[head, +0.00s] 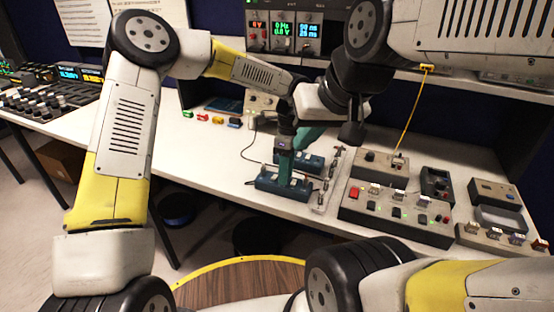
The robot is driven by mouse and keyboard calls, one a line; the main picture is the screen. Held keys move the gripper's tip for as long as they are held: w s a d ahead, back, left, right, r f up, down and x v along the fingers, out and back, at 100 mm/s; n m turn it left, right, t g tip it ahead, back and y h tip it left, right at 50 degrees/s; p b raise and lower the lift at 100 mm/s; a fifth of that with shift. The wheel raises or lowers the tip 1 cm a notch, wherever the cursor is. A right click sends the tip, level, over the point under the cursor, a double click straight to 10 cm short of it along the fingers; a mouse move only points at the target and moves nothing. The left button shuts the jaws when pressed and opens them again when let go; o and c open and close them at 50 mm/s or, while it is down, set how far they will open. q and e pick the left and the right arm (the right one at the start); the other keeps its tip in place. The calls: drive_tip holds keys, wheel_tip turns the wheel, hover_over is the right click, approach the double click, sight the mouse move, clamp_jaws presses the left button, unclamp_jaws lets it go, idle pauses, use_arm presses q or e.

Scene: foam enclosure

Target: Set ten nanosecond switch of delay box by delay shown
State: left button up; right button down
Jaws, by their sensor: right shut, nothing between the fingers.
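Two blue boxes with small switches on top, which look like the delay boxes, sit on the white bench: a front one (268,184) and one behind it (314,160). The position of their switches is too small to tell. A panel display with blue figures (309,36) at the top seems to show nanosecond values, too small to read surely.
A grey control box (395,215) with switches and red buttons stands right of the blue boxes, with a thin metal fixture (327,180) between. More grey units (492,240) stand farther right. A yellow cable (410,115) hangs from the shelf. The bench left of the blue boxes is mostly clear.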

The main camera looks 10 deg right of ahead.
use_arm(q)
wheel_tip(320, 180, up, 8)
drive_tip(key=shift+w+d+f, duration=0.15)
drive_tip(key=shift+w+d, duration=0.15)
drive_tip(key=shift+w, duration=0.15)
idle(0.3)
drive_tip(key=s+a+r+n+t, duration=0.25)
drive_tip(key=a+r+n, duration=0.3)
drive_tip(key=a, duration=0.35)
drive_tip(key=s+a+r+n+t, duration=0.1)
drive_tip(key=s+a+r+n, duration=0.4)
drive_tip(key=a, duration=0.4)
drive_tip(key=s+a+r+n+t+h, duration=0.3)
drive_tip(key=s+a+r+n+t, duration=0.1)
drive_tip(key=s+a+n, duration=0.7)
drive_tip(key=shift+s+a+n, duration=0.15)
drive_tip(key=shift+a+n, duration=0.35)
drive_tip(key=shift+n, duration=0.75)
